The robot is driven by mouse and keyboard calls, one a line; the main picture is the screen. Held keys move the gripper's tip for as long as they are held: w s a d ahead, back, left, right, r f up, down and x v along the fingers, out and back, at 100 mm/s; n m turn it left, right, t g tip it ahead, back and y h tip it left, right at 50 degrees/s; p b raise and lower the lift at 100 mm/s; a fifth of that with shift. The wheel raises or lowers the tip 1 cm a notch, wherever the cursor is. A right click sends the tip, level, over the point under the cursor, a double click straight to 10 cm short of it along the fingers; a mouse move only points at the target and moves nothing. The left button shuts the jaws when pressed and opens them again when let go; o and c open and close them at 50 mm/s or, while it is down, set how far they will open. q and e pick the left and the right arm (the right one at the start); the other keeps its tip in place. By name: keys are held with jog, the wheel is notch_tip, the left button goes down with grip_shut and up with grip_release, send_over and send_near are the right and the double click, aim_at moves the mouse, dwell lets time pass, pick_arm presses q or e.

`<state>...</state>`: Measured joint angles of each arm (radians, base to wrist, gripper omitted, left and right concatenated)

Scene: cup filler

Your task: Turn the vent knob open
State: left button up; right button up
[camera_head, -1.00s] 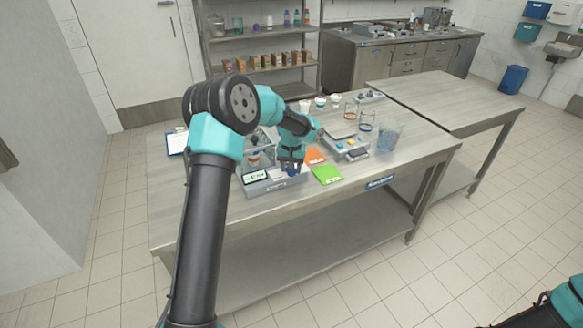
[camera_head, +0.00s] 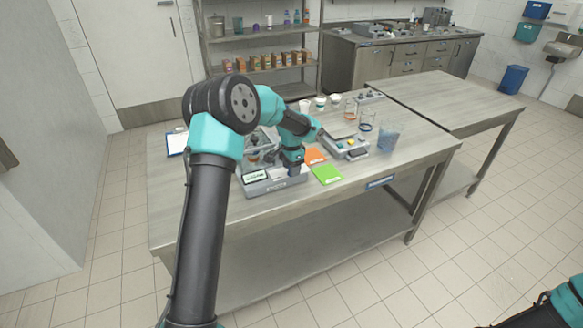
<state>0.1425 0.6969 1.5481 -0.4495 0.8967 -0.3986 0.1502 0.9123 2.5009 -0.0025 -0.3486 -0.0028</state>
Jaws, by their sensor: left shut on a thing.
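The cup filler is a grey machine (camera_head: 270,186) with a small display (camera_head: 255,176) on its front, at the left part of the steel table. My left gripper (camera_head: 294,171) points down at the right end of the machine's front. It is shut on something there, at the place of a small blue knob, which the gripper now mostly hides. I cannot tell how far the knob is turned. My right gripper is out of view; only a part of my right arm shows at the lower right corner.
A green card (camera_head: 327,174) and an orange card (camera_head: 314,156) lie right of the machine. A second grey device (camera_head: 345,146), glass beakers (camera_head: 367,125) and a blue-tinted container (camera_head: 388,138) stand further right. A clipboard (camera_head: 177,143) lies at the left. The table's front right is clear.

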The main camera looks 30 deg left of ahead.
pick_arm(q)
jog(key=shift+m, duration=0.5)
jog(key=o, duration=0.9)
jog(key=shift+r, duration=0.15)
notch_tip(320, 180, up, 17)
jog(key=shift+r, duration=0.1)
dwell(0.5)
